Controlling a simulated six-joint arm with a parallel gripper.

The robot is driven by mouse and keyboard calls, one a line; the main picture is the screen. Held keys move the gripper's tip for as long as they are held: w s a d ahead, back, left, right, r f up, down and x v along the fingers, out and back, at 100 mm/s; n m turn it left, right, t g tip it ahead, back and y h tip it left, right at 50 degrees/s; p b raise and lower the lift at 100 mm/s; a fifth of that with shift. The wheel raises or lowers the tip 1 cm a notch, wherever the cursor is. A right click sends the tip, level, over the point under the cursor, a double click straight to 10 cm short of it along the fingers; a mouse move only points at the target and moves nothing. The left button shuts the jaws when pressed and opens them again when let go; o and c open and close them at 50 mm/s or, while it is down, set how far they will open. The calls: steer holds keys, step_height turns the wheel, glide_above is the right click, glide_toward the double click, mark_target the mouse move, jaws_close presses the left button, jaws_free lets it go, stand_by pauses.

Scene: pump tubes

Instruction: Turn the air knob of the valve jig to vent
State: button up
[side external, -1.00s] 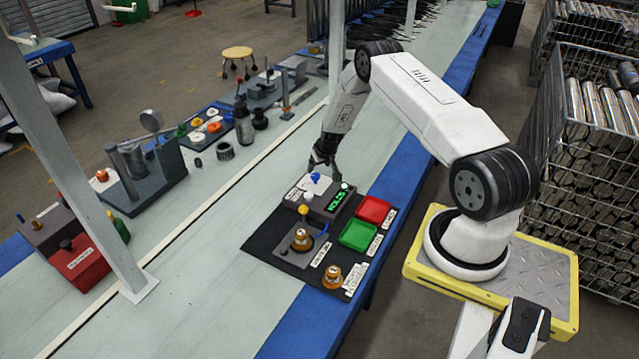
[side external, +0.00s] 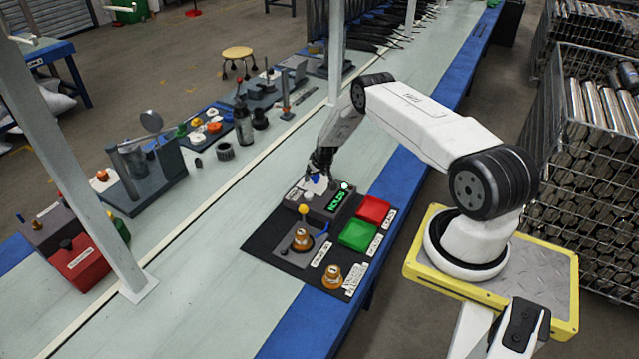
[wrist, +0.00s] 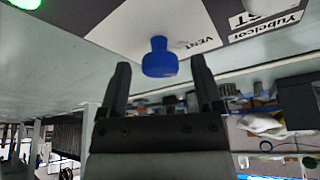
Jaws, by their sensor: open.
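The air knob (wrist: 160,58) is blue and stands on a white panel (wrist: 118,25) in the wrist view. Lettering that looks like VENT is printed beside it. In the side external view the panel is the top of a grey box (side external: 322,212) with a lit green display, part of the valve jig. My gripper (wrist: 160,68) is open, its two dark fingers either side of the knob in the wrist view. I cannot tell whether they touch it. In the side external view my gripper (side external: 318,174) is over the box's far end and mostly hides the knob.
On the black mat (side external: 258,240) are a brass fitting (side external: 302,240) on a grey plate, another brass fitting (side external: 332,275), a red tray (side external: 374,209) and a green tray (side external: 358,236). A metal post (side external: 336,60) rises behind my arm.

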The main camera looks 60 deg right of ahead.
jaws_close()
steer(key=shift+n+y, duration=0.3)
steer(key=shift+n, duration=0.4)
stand_by(0.4)
jaws_free()
steer(key=shift+r, duration=0.1)
steer(key=v, duration=0.7)
steer(key=shift+s+r, duration=0.2)
steer(key=shift+s, duration=0.1)
stand_by(0.6)
